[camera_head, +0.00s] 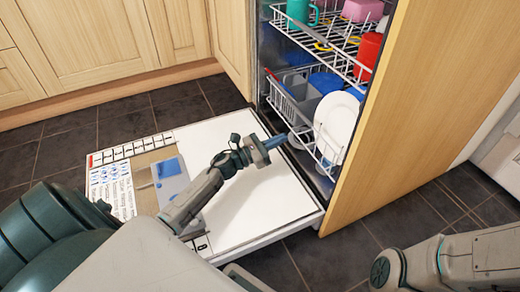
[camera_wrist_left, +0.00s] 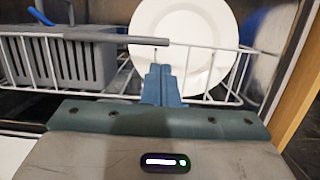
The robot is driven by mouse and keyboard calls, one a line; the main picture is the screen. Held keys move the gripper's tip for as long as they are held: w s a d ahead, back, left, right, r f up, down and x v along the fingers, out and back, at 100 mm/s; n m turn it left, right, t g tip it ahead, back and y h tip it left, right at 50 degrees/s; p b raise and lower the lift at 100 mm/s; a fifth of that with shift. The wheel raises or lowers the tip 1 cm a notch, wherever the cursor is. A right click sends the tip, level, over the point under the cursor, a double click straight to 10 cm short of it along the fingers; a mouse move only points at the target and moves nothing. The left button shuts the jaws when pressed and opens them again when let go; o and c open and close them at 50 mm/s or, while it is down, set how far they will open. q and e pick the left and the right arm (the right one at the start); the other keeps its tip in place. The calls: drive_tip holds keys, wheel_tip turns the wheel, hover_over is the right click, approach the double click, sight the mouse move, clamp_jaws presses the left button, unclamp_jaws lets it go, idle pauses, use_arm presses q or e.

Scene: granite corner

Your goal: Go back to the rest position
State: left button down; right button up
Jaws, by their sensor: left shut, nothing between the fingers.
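My left gripper (camera_head: 277,141) is shut and empty, above the open dishwasher door (camera_head: 255,205), with its tips pointing at the front of the lower rack (camera_head: 298,120). In the left wrist view its closed blue fingers (camera_wrist_left: 161,84) show in front of the rack's white wire edge; I cannot tell whether they touch it. A white plate (camera_head: 337,118) stands in the lower rack just beyond the fingers, and it also shows in the left wrist view (camera_wrist_left: 190,40). My right arm shows at the lower right, but its gripper is out of view.
A grey cutlery basket (camera_head: 302,92) sits in the lower rack. The upper rack (camera_head: 318,42) holds a green mug (camera_head: 301,12), a red cup (camera_head: 369,52) and a pink item (camera_head: 362,10). A wooden panel (camera_head: 415,110) stands right of the racks. Dark floor tiles (camera_head: 60,145) are clear at left.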

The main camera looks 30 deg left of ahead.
use_arm(q)
drive_tip(key=p+v, duration=0.1)
drive_tip(key=v, duration=0.5)
